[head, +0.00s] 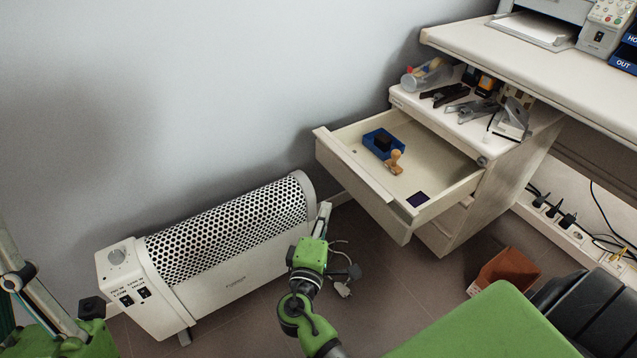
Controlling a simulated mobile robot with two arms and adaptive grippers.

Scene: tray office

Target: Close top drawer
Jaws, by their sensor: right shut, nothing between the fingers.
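The top drawer (352,170) of a small white cabinet (452,232) is pulled well out toward the left. Its front panel faces left, near the wall. In it lie a blue box (378,139), a wooden stamp (394,161) and a dark square pad (417,199). My right gripper (325,212) is shut and empty, below and left of the drawer front, between it and the heater; it appears apart from the drawer. My left arm shows at the left edge, but its fingers are out of view.
A white heater (232,250) with a perforated top stands along the wall at left. A desk (520,60) with a printer is at upper right. Staplers and hole punches sit on the cabinet top. A green chair seat (490,325), an orange-brown bin (506,270) and power sockets are lower right.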

